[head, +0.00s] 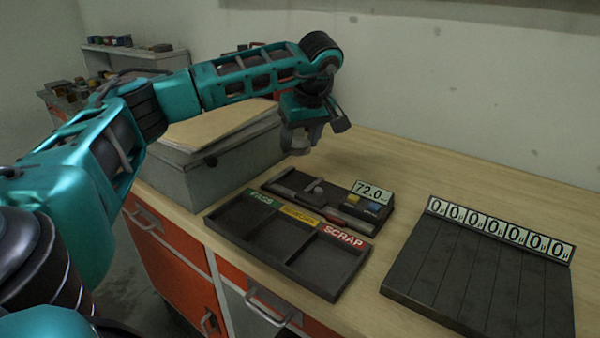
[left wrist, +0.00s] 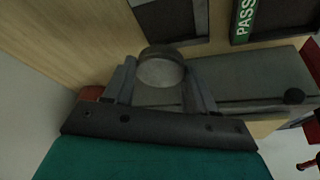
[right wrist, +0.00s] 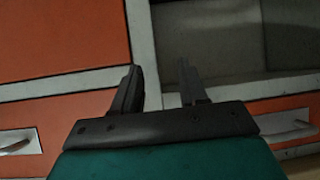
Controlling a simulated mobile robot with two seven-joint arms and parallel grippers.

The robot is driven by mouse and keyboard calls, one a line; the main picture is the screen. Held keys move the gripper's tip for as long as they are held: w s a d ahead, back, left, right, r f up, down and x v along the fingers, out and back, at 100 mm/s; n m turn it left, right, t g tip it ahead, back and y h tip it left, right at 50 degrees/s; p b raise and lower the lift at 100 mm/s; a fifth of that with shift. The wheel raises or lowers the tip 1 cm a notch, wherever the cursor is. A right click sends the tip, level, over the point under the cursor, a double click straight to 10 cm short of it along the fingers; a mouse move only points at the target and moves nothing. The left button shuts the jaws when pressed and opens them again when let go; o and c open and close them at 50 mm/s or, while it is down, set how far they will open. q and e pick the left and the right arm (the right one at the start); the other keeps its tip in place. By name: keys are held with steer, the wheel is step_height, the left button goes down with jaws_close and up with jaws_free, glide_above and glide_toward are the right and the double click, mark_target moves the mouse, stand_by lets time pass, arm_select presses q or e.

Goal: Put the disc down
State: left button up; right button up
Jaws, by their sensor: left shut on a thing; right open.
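My left gripper (head: 299,148) is shut on a grey round disc (left wrist: 160,72), which sits between its fingers in the left wrist view. In the head view it hangs above the bench behind the measuring device, and the disc there is small and partly hidden by the fingers. The dark measuring device (head: 288,183) reads 72.0. In front of it is a black tray (head: 262,238) with three empty compartments, labelled PASS in green, a yellow label too small to read, and SCRAP in red. My right gripper (right wrist: 160,88) is open and empty, facing orange drawer fronts.
A grey box (head: 200,175) with a board on top stands left of the tray. A dark slatted panel (head: 470,275) with a row of zero displays is at the right. The wooden bench top (head: 400,165) is clear at the back and between tray and panel.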

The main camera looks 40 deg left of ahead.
mark_target(298, 180)
arm_select(q)
steer(key=shift+f, duration=3.8)
steer(key=o, duration=1.1)
steer(key=shift+f, duration=0.2)
steer(key=shift+c, duration=0.2)
steer(key=shift+r, duration=0.25)
steer(key=v, duration=1)
steer(key=shift+d+r, duration=0.2)
steer(key=shift+d, duration=0.05)
steer(key=shift+s+d+r, duration=0.15)
steer(key=shift+d+r, duration=0.1)
steer(key=shift+r, duration=0.35)
